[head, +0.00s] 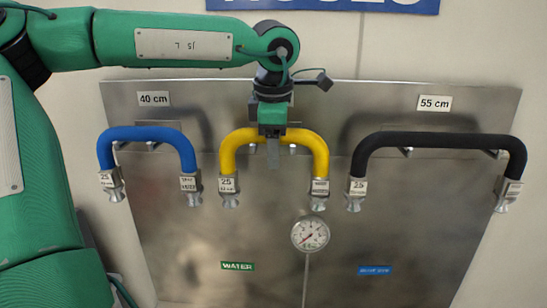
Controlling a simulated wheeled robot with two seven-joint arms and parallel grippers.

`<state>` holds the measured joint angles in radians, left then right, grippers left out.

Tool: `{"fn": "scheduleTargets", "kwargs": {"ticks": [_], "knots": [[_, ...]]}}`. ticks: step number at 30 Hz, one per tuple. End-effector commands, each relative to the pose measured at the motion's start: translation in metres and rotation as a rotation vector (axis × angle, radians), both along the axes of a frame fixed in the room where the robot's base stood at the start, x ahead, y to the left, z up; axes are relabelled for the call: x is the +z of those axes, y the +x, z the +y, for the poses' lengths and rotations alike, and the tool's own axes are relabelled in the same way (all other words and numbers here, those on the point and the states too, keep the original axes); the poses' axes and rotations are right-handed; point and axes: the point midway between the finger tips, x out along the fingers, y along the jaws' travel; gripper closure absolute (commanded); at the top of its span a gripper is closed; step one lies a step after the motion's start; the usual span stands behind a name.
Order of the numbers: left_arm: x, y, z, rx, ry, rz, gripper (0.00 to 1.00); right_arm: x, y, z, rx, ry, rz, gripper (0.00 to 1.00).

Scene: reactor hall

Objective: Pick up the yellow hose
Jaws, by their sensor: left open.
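The yellow hose (309,141) hangs in an arch in the middle of the metal panel, with a metal coupling at each end pointing down. My left gripper (273,152) is at the top of the arch, with its fingers pointing down in front of the hose. The gripper and its wrist hide the middle of the hose. The jaws are open, and I cannot tell whether the hose lies between the fingers. My right gripper is not in view.
A blue hose (148,132) hangs to the left and a longer black hose (440,140) to the right. A round gauge (310,234) sits below on the metal panel (420,225). A blue sign (330,4) is on the wall above.

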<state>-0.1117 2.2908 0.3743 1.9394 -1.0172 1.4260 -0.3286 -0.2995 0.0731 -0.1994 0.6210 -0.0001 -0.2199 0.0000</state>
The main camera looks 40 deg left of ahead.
Motion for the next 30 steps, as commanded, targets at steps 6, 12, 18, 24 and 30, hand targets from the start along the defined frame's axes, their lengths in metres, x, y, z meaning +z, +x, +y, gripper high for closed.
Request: {"fn": "scheduleTargets", "kwargs": {"ticks": [6, 12, 18, 24, 30], "knots": [[0.0, 0.0, 0.0, 0.0, 0.001, -0.001, 0.64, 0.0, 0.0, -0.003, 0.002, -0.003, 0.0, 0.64], [0.001, 0.0, 0.0, 0.0, 0.001, -0.002, 0.98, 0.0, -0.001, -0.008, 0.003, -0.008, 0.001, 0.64], [0.001, 0.0, 0.0, 0.001, 0.0, -0.002, 0.98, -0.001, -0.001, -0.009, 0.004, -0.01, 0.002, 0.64], [0.02, 0.001, 0.0, 0.003, 0.001, -0.005, 0.98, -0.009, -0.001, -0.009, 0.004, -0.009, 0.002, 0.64], [0.061, 0.001, 0.0, 0.002, 0.002, -0.005, 0.98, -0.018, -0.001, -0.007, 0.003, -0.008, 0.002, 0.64]]}}
